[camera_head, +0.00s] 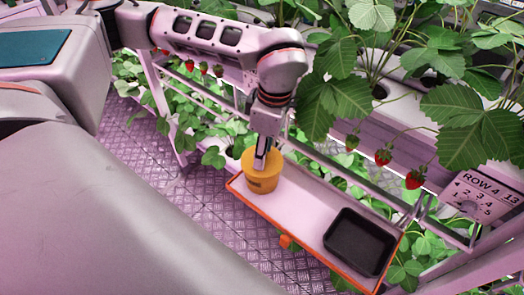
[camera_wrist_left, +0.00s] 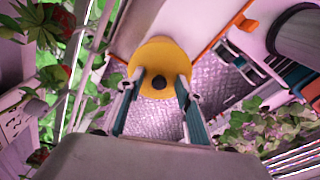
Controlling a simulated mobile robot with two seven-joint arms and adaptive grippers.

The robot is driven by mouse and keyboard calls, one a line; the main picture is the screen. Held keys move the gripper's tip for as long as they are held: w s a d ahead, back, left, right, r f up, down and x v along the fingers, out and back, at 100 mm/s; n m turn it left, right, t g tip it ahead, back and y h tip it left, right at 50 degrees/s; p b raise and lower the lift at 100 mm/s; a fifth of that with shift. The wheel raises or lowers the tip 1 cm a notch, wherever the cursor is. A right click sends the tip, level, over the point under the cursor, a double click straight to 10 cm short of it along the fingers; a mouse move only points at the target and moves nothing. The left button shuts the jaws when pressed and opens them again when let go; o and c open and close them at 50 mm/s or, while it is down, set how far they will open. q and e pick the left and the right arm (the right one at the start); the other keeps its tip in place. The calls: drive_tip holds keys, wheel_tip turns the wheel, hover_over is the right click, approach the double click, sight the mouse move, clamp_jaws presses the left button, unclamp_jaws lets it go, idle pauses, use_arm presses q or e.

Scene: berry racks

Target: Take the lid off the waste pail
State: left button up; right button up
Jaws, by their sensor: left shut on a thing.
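The yellow waste pail (camera_head: 261,184) stands at the left end of an orange-rimmed shelf in the head view. Its round yellow lid (camera_wrist_left: 160,52) with a dark knob (camera_wrist_left: 159,83) shows in the left wrist view. My left gripper (camera_head: 262,160) reaches down onto the top of the pail. In the left wrist view the fingers of my left gripper (camera_wrist_left: 160,80) stand on both sides of the knob, shut on the lid. The lid appears to sit on the pail; the gripper partly hides the contact. My right gripper is not in view.
The pale shelf (camera_head: 300,215) has free room between the pail and a black tray (camera_head: 359,242) at its right end. Strawberry plants (camera_head: 430,95) with hanging berries overhang behind it. A row sign (camera_head: 485,195) is at the right. The metal floor (camera_head: 190,225) lies in front.

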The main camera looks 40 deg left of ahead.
use_arm(q)
drive_tip(key=shift+s+a+f, duration=0.1)
drive_tip(key=shift+s+f, duration=0.1)
drive_tip(key=shift+f, duration=0.15)
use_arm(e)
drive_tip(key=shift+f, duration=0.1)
use_arm(q)
drive_tip(key=shift+w+r, duration=0.15)
drive_tip(key=shift+r, duration=0.5)
clamp_jaws()
wheel_tip(320, 180, up, 19)
drive_tip(key=p, duration=0.2)
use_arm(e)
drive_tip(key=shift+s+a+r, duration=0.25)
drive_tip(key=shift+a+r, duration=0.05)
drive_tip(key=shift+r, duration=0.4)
